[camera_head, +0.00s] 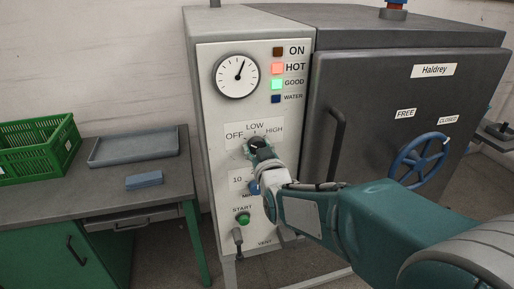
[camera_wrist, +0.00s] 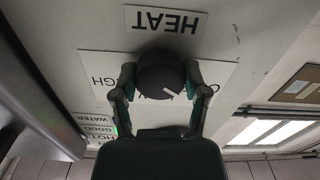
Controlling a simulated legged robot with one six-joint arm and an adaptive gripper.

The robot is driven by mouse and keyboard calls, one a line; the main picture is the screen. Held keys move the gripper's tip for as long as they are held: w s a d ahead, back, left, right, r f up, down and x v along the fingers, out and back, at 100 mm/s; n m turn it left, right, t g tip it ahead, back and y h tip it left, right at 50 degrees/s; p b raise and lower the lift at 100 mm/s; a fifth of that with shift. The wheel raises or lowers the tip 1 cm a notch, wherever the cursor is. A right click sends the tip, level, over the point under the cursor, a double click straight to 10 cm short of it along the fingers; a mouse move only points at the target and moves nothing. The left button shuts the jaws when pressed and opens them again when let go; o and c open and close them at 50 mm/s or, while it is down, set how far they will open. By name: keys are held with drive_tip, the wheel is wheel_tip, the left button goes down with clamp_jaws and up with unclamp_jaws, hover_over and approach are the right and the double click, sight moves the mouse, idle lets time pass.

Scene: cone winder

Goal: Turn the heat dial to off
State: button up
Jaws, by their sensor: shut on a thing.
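The heat dial (camera_head: 257,143) is a dark round knob on the pale control panel, under the OFF, LOW and HIGH labels. In the wrist view, which is upside down, the dial (camera_wrist: 160,76) fills the space between my fingers. Its white mark points between LOW and OFF. The LOW label is partly hidden by the dial and OFF is mostly hidden by a finger. My gripper (camera_wrist: 160,84) is shut on the dial, one finger on each side. In the head view my gripper (camera_head: 259,152) comes from the lower right and hides the dial's lower part.
A blue knob (camera_head: 254,187) and the green START button (camera_head: 243,218) sit below. The HOT lamp (camera_head: 277,68) and GOOD lamp (camera_head: 277,85) are lit. The closed door has a long handle (camera_head: 337,145) and blue wheel (camera_head: 420,160) at right. A table with a tray (camera_head: 135,148) stands left.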

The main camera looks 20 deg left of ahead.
drive_tip(key=shift+r+n, duration=0.15)
drive_tip(key=shift+n, duration=0.35)
drive_tip(key=o, duration=1.1)
drive_tip(key=shift+a, duration=0.1)
drive_tip(key=shift+o, duration=0.2)
drive_tip(key=v, duration=1.2)
drive_tip(key=shift+f, duration=0.25)
